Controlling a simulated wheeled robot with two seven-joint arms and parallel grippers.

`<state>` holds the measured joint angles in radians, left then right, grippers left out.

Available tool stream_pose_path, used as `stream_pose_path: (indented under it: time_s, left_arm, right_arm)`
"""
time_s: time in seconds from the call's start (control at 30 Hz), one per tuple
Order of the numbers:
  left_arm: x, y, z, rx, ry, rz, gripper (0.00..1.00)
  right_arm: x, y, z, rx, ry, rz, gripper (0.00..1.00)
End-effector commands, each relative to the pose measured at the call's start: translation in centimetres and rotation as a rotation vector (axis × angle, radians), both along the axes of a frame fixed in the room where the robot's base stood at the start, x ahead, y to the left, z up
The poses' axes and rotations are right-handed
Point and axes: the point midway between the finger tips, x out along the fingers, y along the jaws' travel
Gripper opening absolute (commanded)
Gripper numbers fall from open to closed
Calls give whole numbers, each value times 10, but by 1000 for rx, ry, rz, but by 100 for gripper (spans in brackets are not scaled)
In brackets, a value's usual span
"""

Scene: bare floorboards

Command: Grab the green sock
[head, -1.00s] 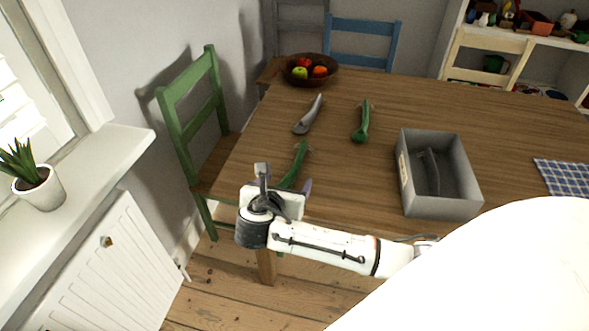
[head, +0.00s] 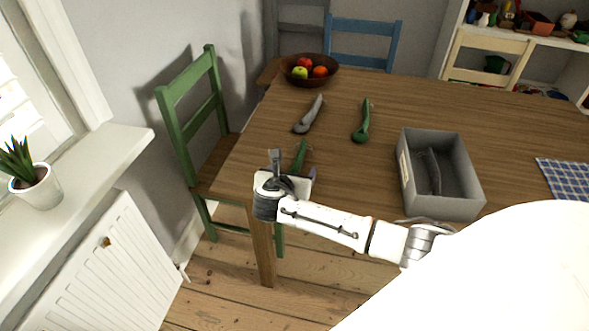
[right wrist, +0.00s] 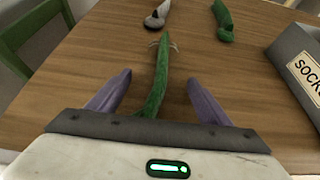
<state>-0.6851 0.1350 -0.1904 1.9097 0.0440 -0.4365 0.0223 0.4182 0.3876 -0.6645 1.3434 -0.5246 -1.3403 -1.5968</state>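A green sock (head: 300,152) lies on the wooden table near its left end, partly hidden behind my right gripper (head: 290,172). In the right wrist view, this green sock (right wrist: 160,80) runs lengthwise between the two purple fingers of my right gripper (right wrist: 158,92). The fingers are spread, with a gap to the sock on each side. A second green sock (head: 362,122) lies farther back on the table; it also shows in the right wrist view (right wrist: 222,20). My left gripper is not in view.
A grey sock (head: 308,115) lies left of the farther green sock. A grey box (head: 445,207) labelled for socks, with a grey sock (head: 431,170) inside, stands to the right. A fruit bowl (head: 310,74) is at the back. A green chair (head: 197,125) stands left.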

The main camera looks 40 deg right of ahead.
Motion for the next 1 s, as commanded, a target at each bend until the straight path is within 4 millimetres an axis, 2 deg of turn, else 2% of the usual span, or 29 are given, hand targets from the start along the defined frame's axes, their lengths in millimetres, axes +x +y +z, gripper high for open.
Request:
stream_pose_path:
  time_s: [0.03,0.2,0.27,0.57,0.67,1.0]
  left_arm:
    - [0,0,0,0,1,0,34]
    - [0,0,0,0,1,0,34]
    - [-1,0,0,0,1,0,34]
    - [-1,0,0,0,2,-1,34]
    - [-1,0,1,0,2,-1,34]
    - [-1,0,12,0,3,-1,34]
  right_arm:
    - [0,0,0,0,0,0,66]
    - [0,0,0,-1,1,0,37]
    - [0,0,0,-1,1,0,30]
    - [0,0,1,-1,1,0,29]
    - [0,0,8,-1,0,-1,29]
    - [1,0,74,0,-4,-1,29]
